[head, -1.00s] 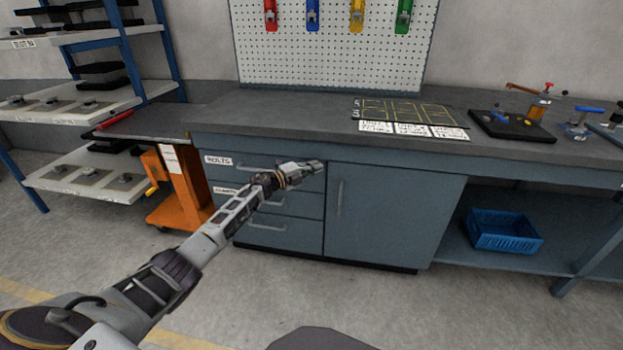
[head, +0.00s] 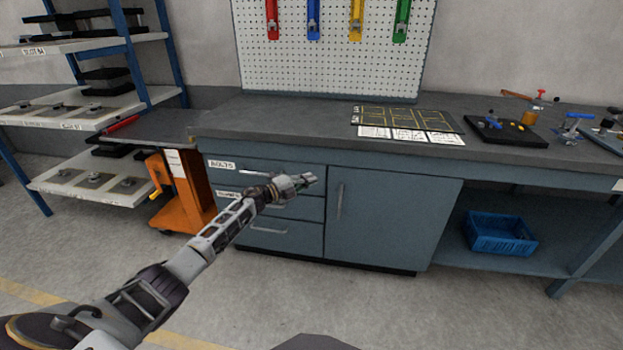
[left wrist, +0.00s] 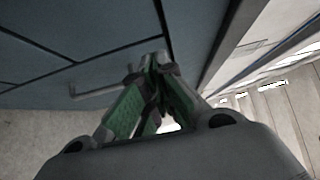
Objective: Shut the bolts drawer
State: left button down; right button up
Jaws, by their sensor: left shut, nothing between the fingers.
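The bolts drawer (head: 222,174) is the top drawer on the left of the blue-grey cabinet, with a BOLTS label on its front. Its front looks flush with the cabinet in the head view; my arm hides part of it. Its handle (head: 254,173) shows just left of my wrist. My left gripper (head: 312,179) is in front of the right end of the drawers. It is shut and empty. In the left wrist view its green-padded fingers (left wrist: 154,72) are together near a dark seam of the cabinet front; contact cannot be told. My right gripper is not in view.
Two more drawers (head: 285,236) lie below, and a cabinet door (head: 394,215) stands to the right. The grey worktop (head: 290,118) overhangs the drawers. An orange cart (head: 184,195) stands close on the left. A blue crate (head: 500,233) sits on the lower shelf. The floor in front is clear.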

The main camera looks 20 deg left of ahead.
pick_arm(q)
jog(key=p+v, duration=0.2)
jog(key=v, duration=0.5)
jog(key=shift+s+a, duration=0.2)
jog(key=shift+s, duration=0.1)
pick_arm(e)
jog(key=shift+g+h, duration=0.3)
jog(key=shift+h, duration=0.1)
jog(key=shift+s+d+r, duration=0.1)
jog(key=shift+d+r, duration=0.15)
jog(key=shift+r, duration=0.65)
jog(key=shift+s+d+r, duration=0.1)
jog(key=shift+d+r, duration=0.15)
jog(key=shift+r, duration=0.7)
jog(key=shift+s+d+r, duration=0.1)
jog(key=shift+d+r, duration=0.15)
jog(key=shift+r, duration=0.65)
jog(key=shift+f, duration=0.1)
